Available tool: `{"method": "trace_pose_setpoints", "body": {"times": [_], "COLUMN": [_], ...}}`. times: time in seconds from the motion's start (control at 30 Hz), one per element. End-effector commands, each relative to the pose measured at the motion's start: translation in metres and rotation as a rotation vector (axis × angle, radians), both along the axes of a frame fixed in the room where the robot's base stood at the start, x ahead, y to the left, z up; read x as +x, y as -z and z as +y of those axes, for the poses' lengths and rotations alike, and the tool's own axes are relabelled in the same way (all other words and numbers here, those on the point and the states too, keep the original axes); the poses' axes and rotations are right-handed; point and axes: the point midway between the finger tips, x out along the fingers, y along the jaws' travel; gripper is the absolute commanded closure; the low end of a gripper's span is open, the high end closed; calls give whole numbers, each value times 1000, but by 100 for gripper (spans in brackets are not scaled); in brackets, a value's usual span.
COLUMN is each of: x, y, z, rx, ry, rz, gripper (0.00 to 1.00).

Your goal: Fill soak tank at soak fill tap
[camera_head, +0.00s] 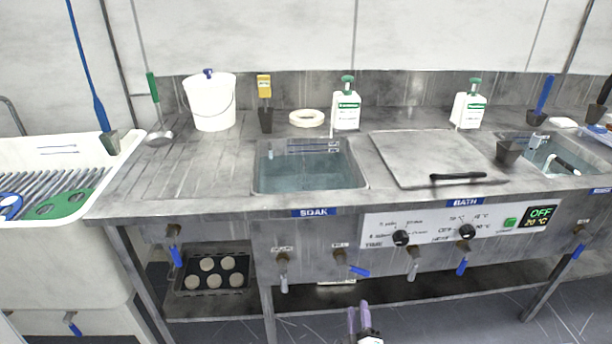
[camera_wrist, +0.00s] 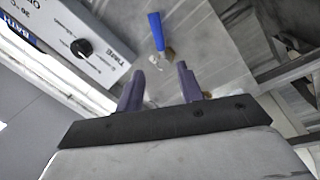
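The soak tank (camera_head: 262,178) is a steel basin sunk in the bench above a blue SOAK label (camera_head: 313,212). Its inside looks blue-grey, like water, but the level is hard to tell. Below the label, a tap with a blue handle (camera_head: 357,270) has its handle pointing right; the small label above it is hard to read. A tap with a pale handle (camera_head: 283,275) hangs down to its left. My gripper (camera_head: 358,312) is low in front of the bench, its purple fingers apart and empty. In the wrist view the blue-handled tap (camera_wrist: 157,38) is ahead of the fingers (camera_wrist: 157,80), not touched.
A control panel (camera_head: 385,228) with knobs and an OFF display is right of the tap. More taps hang under the bath side (camera_head: 412,265). A lower shelf (camera_head: 220,303) holds a dark tray (camera_head: 238,279) of round pieces. A white sink (camera_head: 70,260) stands left.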

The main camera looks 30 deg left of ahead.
Motion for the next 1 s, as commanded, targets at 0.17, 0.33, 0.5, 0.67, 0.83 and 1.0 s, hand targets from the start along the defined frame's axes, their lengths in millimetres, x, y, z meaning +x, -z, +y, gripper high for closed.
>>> {"method": "trace_pose_setpoints", "body": {"times": [0.17,0.33,0.5,0.67,0.83,1.0], "x": [0,0,8,33,52,56], "y": [0,0,-4,-13,-9,0], "z": [0,0,-13,-58,-99,-104], "rx": [0,0,1,-4,-31,-79], "ry": [0,0,58,256,407,371], "rz": [0,0,-5,27,165,322], "gripper": [63,62,62,62,62,62]}}
